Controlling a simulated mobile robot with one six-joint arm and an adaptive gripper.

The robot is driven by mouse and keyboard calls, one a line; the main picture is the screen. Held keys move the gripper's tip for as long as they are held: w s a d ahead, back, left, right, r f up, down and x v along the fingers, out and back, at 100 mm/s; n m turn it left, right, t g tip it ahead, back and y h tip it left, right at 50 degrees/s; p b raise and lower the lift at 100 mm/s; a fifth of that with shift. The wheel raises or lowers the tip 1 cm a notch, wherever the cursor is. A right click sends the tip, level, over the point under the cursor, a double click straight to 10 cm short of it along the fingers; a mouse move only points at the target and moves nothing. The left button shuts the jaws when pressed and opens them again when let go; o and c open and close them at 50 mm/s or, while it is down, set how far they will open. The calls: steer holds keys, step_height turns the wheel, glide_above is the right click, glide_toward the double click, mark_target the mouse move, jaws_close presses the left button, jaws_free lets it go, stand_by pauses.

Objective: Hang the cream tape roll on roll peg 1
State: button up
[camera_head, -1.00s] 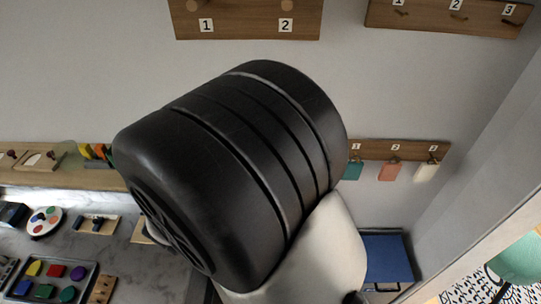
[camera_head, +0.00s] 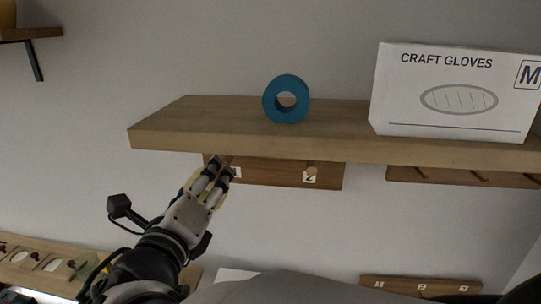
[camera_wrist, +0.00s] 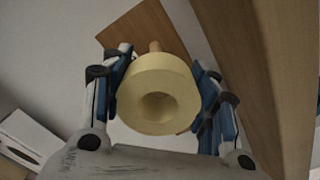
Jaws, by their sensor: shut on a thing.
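The cream tape roll (camera_wrist: 180,80) is between the fingers of my gripper (camera_wrist: 160,85), which is shut on it. In the head view my gripper (camera_head: 208,183) is raised in front of the left end of the peg board (camera_head: 270,173), and only slivers of cream show beside its fingers. Roll peg 1 (camera_head: 226,161) is partly hidden by the fingertips, beside its half-covered label. In the wrist view a wooden peg (camera_wrist: 154,46) shows just beyond the roll, in line with it. I cannot tell whether its tip is inside the roll's hole. Peg 2 (camera_head: 312,168) is bare.
A wooden shelf (camera_head: 160,133) juts out just above the peg board, and its underside (camera_wrist: 245,50) runs close along the right in the wrist view. On it stand a blue tape roll (camera_head: 272,102) and a craft gloves box (camera_head: 400,95). Another peg board (camera_head: 460,177) is at the right.

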steer(key=shift+s+r, duration=0.1)
steer(key=shift+s, duration=0.2)
steer(key=w, duration=0.3)
steer(key=w+b, duration=0.1)
steer(key=shift+w+d, duration=0.15)
steer(key=shift+d, duration=0.1)
steer(key=shift+w+f, duration=0.2)
steer(key=shift+w, duration=0.1)
steer(key=shift+w, duration=0.35)
stand_by(0.6)
steer(key=shift+w+d, duration=0.1)
steer(key=shift+w, duration=0.15)
